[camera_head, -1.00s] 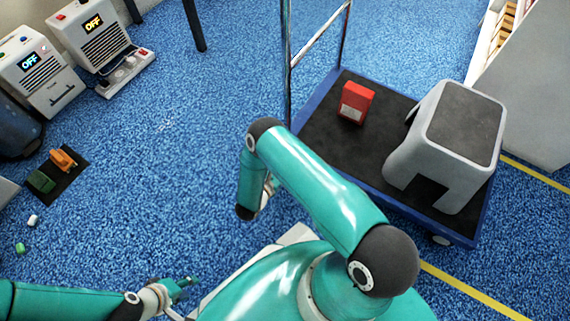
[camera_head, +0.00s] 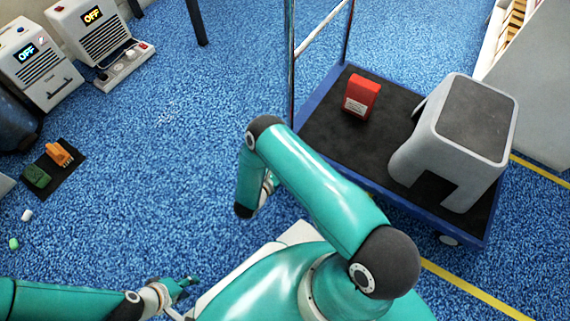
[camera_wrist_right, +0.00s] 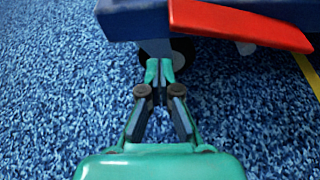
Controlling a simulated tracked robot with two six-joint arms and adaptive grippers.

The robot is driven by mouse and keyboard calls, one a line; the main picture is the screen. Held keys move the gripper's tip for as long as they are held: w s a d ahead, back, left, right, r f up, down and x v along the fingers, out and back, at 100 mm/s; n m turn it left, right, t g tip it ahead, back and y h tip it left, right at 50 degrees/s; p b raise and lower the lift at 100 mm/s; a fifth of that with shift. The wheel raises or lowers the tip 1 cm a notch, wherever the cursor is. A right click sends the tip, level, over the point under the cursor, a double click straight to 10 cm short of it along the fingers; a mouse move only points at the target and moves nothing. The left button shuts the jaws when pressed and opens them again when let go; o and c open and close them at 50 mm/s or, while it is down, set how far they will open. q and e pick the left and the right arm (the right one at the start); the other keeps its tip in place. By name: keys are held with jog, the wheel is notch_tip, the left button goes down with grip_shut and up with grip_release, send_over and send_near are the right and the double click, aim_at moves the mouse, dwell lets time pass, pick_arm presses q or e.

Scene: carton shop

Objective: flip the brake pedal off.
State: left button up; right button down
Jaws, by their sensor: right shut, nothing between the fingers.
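The brake pedal looks to be the red bar (camera_wrist_right: 240,24) at the blue edge of the platform trolley (camera_wrist_right: 130,20) in the right wrist view; it slopes down to the right. My right gripper (camera_wrist_right: 159,72) is shut and empty, its fingertips below and left of the red bar, in front of a dark wheel. They look apart from the bar. In the head view the pedal is not visible, and my right arm hides most of the right gripper. My left gripper (camera_head: 188,284) is low at the left, away from the trolley; its finger gap is unclear.
The trolley carries a red box (camera_head: 362,98) and a grey step stool (camera_head: 455,135). Two machines with OFF displays (camera_head: 45,80) stand at the upper left. A black mat (camera_head: 66,180) holds orange and green items. Blue floor between them is clear.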

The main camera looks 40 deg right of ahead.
jog(key=p+v, duration=0.4)
jog(key=v, duration=0.5)
jog(key=shift+s+a+f, duration=0.2)
jog(key=shift+s+a, duration=0.2)
